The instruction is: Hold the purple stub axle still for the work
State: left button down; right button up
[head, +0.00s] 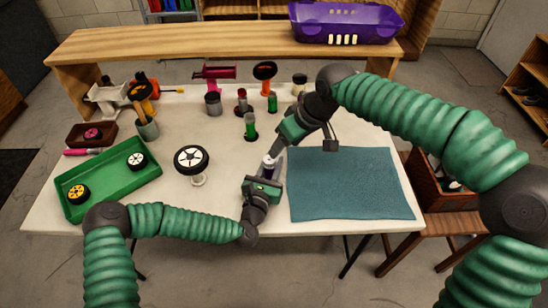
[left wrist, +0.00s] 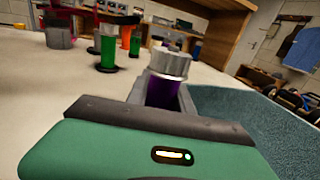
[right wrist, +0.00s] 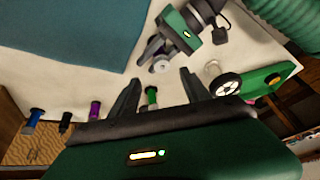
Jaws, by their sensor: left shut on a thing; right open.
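My left gripper (head: 264,181) is shut on the purple stub axle (left wrist: 166,90), above the white table left of the blue mat. The axle stands roughly upright with a silver top; its lower part is hidden between the fingers in the left wrist view. In the right wrist view its silver end (right wrist: 160,65) shows at the left gripper's fingertips. My right gripper (head: 276,152) is open, its fingers pointing down toward the axle from behind right. In the right wrist view nothing is between its fingers (right wrist: 160,88).
The blue mat (head: 350,185) lies right of the grippers. A wheel (head: 191,159) on a stand and a green tray (head: 75,190) with wheels are on the left. A green upright piece (head: 250,126) and other coloured parts stand behind. A purple basket (head: 345,22) sits on the back shelf.

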aim_at(271, 160)
jog(key=shift+h, duration=0.4)
jog(key=x, duration=0.6)
jog(key=a+x, duration=0.1)
jog(key=x, duration=0.2)
jog(key=shift+w+a+f, duration=0.15)
jog(key=shift+w, duration=0.2)
grip_shut()
jog(key=shift+m, duration=0.3)
